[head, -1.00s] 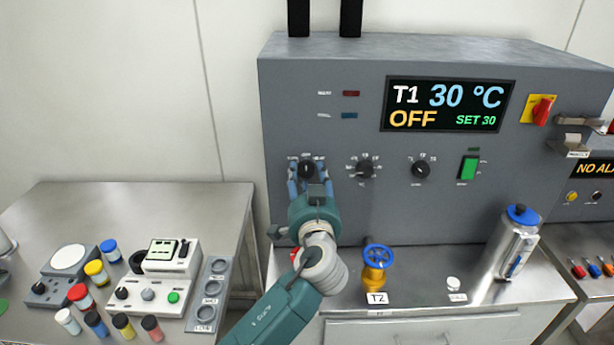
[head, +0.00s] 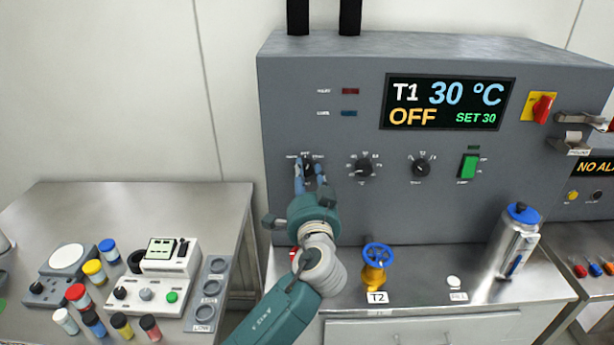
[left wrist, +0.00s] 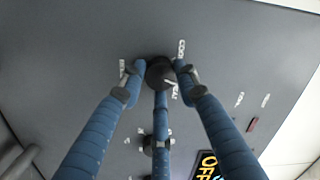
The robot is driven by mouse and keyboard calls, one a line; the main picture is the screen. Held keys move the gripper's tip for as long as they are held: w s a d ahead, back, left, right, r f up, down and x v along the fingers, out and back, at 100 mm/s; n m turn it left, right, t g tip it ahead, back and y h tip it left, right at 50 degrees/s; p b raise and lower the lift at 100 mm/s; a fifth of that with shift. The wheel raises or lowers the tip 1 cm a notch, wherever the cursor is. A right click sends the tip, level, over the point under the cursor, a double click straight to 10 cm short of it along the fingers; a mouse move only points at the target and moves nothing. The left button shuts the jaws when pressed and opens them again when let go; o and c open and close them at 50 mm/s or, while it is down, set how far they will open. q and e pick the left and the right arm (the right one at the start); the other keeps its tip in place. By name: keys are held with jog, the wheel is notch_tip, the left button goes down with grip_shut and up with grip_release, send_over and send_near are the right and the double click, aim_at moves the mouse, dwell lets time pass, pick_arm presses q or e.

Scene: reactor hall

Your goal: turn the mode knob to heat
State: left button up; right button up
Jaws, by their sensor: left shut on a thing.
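The mode knob (head: 307,169) is a dark round knob at the left of the grey panel, with small labels around it. It also shows in the left wrist view (left wrist: 159,70), between the blue fingers. My left gripper (head: 309,174) is at the panel and shut on the mode knob, its fingers on the knob's sides. The same gripper (left wrist: 158,76) fills the left wrist view. The display (head: 447,104) reads T1, 30 °C, OFF and SET 30. The knob's pointer is partly hidden by the fingers. My right gripper is not in view.
Two more dark knobs, the middle one (head: 365,167) and the right one (head: 421,167), sit to the right on the panel, before a green switch (head: 468,167). A blue-wheeled valve (head: 376,262) and a steel flask (head: 513,243) stand on the ledge below.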

pick_arm(q)
jog(key=m, duration=0.2)
jog(key=shift+a+f+m, duration=0.1)
jog(key=shift+f+m, duration=0.2)
jog(key=shift+m+p, duration=0.4)
jog(key=shift+m, duration=1.2)
jog(key=shift+h, duration=0.3)
jog(key=o, duration=1.1)
jog(key=shift+o, duration=0.3)
jog(key=shift+r, duration=0.1)
jog(key=shift+s, duration=0.15)
